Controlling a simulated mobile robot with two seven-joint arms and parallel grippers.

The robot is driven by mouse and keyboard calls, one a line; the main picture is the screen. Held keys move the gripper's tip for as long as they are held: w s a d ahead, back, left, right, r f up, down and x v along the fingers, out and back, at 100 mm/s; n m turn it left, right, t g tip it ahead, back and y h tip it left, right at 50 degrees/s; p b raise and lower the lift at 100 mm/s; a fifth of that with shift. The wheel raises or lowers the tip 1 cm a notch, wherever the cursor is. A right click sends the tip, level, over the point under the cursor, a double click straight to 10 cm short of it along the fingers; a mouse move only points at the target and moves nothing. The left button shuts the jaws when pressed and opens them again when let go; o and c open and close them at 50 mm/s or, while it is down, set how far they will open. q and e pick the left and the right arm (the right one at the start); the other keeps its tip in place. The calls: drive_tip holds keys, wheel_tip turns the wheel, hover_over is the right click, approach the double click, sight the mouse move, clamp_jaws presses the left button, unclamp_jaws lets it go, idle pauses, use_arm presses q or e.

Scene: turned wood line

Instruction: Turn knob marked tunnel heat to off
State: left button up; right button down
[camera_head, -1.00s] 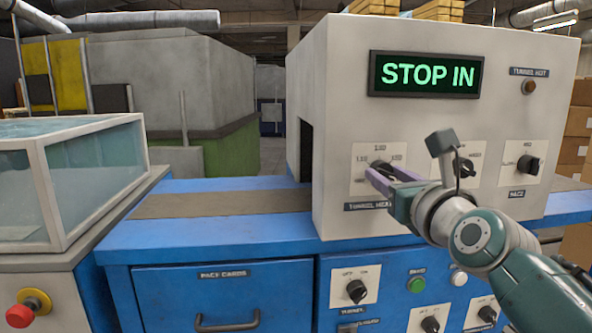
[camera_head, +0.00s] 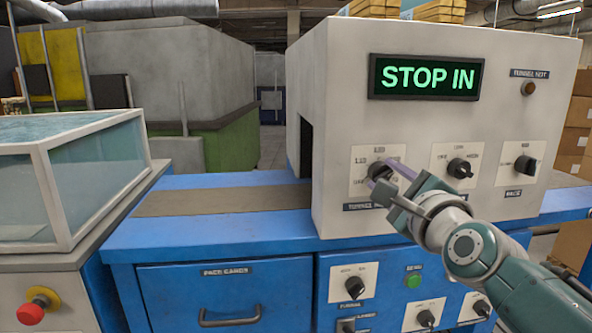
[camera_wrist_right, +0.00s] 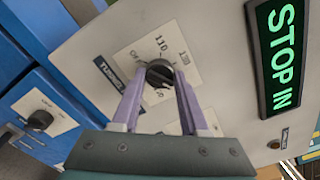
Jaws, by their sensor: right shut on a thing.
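The tunnel heat knob (camera_head: 377,170) is a black dial on a white plate, low on the left of the grey tunnel housing's front. In the right wrist view the knob (camera_wrist_right: 160,73) sits between the purple fingertips of my right gripper (camera_wrist_right: 159,82), which is shut on it. Numbers including 110 and 130 are printed around the dial. The label beneath is partly covered by the fingers. In the head view my right gripper (camera_head: 385,174) reaches the knob from the lower right. My left gripper is not in view.
Other knobs (camera_head: 459,168) (camera_head: 526,165) stand to the right. A green sign (camera_head: 426,77) reading STOP IN is above. Below are a blue cabinet drawer (camera_head: 215,295), a lower knob (camera_head: 356,288) and a green button (camera_head: 413,281). A clear-sided box (camera_head: 95,170) stands at left.

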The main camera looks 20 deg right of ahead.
drive_tip(key=n+p, duration=0.1)
drive_tip(key=n, duration=0.3)
drive_tip(key=shift+n, duration=0.4)
drive_tip(key=n+p, duration=0.1)
drive_tip(key=n, duration=0.4)
drive_tip(key=n+p, duration=0.1)
drive_tip(key=n, duration=0.4)
drive_tip(key=n+p, duration=0.1)
drive_tip(key=n, duration=0.3)
drive_tip(key=shift+n, duration=0.3)
drive_tip(key=n, duration=1.2)
drive_tip(key=shift+n, duration=0.3)
drive_tip(key=shift+n+b, duration=0.55)
drive_tip(key=shift+n, duration=1.35)
